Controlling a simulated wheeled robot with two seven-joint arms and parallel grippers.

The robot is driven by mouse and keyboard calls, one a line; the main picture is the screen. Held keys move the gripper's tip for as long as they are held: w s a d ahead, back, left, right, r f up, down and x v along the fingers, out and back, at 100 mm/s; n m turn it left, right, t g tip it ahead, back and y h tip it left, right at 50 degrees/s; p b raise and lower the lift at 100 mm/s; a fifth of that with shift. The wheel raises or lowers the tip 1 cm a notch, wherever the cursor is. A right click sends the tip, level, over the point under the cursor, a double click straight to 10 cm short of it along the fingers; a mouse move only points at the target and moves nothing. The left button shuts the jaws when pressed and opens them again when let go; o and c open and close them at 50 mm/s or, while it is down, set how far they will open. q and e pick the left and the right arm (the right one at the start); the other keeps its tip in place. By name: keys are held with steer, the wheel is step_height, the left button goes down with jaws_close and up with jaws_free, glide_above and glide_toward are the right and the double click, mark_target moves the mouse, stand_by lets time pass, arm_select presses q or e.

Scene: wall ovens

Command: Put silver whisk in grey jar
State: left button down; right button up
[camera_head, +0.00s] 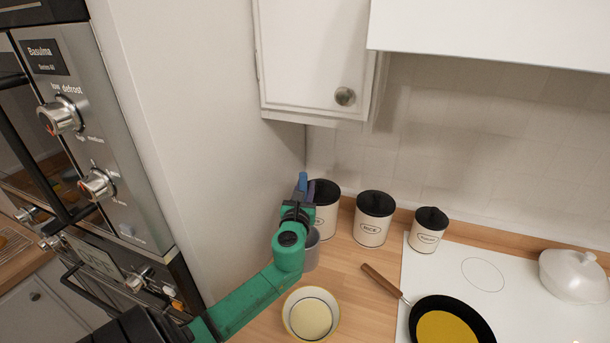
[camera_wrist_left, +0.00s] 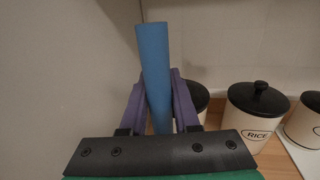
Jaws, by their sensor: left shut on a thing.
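My left gripper (camera_head: 305,189) is shut on a blue rod-like handle (camera_wrist_left: 153,70), which stands up between its purple fingers in the left wrist view. The handle's blue top (camera_head: 302,180) also shows in the head view. It appears to be the handle of the silver whisk; no silver part shows, as its lower end is hidden by the gripper. A grey jar (camera_head: 312,253) stands on the counter just behind and below my left wrist, partly covered by the green arm. Whether the whisk is over or inside the jar cannot be told. My right gripper is not in view.
Cream canisters with black lids, one marked RICE (camera_head: 371,222), line the back wall. A bowl (camera_head: 311,314) stands in front. A pan (camera_head: 448,322) and a white pot (camera_head: 573,276) are on the hob at right. A tall oven cabinet closes off the left.

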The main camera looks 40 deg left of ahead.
arm_select(q)
step_height(320, 180, down, 6)
steer(key=shift+b, duration=0.45)
steer(key=c, duration=0.6)
jaws_free()
steer(key=shift+o, duration=0.2)
steer(key=v, duration=1)
steer(key=shift+p, duration=0.45)
steer(key=shift+f, duration=0.1)
